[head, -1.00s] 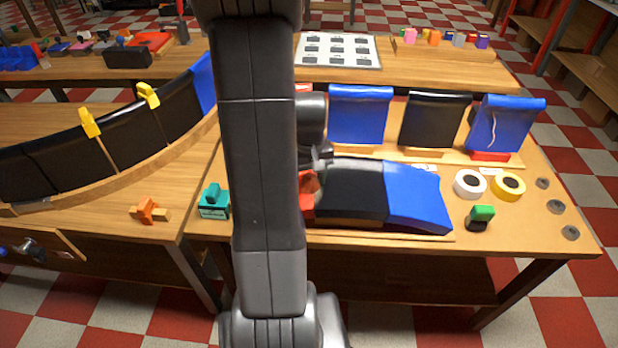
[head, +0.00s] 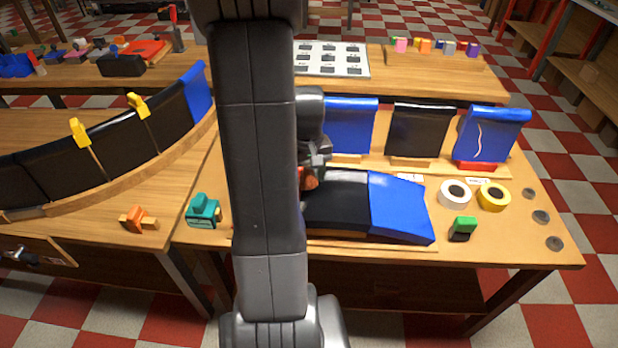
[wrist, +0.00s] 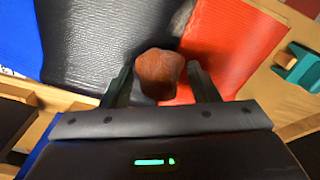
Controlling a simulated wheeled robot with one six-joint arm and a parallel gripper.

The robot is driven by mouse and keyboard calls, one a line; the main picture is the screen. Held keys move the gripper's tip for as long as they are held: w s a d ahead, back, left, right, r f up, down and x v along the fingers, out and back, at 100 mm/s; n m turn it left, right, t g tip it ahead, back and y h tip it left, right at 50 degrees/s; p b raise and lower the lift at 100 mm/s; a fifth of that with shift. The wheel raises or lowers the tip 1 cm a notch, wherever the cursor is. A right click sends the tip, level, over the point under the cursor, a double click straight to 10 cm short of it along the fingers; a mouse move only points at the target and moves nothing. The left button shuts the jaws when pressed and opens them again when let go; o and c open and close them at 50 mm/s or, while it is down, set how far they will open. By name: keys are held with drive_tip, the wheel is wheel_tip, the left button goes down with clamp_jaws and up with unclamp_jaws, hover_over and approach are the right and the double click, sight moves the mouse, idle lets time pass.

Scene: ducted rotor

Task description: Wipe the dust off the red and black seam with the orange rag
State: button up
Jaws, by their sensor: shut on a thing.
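The orange rag (wrist: 160,75) is a bunched, brownish-orange wad between the fingers of my gripper (wrist: 161,88), which is shut on it. In the wrist view the rag sits at the near end of the seam (wrist: 184,30) between the black panel (wrist: 105,40) and the red panel (wrist: 233,45). A greyish, dusty-looking strip runs along the seam. I cannot tell how firmly the rag touches the surface. In the head view the rag (head: 309,179) shows beside the black panel (head: 337,203); my arm hides the red panel and seam.
The blue panel (head: 402,208) adjoins the black one. White tape (head: 444,194), yellow tape (head: 482,201) and a green-topped block (head: 462,229) stand to the right. Hanging blue and black sheets stand behind. A teal object (head: 203,212) is left of my arm.

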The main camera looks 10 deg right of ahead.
sight(308, 171)
drive_tip(key=shift+d+r+p, duration=0.1)
drive_tip(key=shift+r+p, duration=1.4)
drive_tip(key=shift+r, duration=0.85)
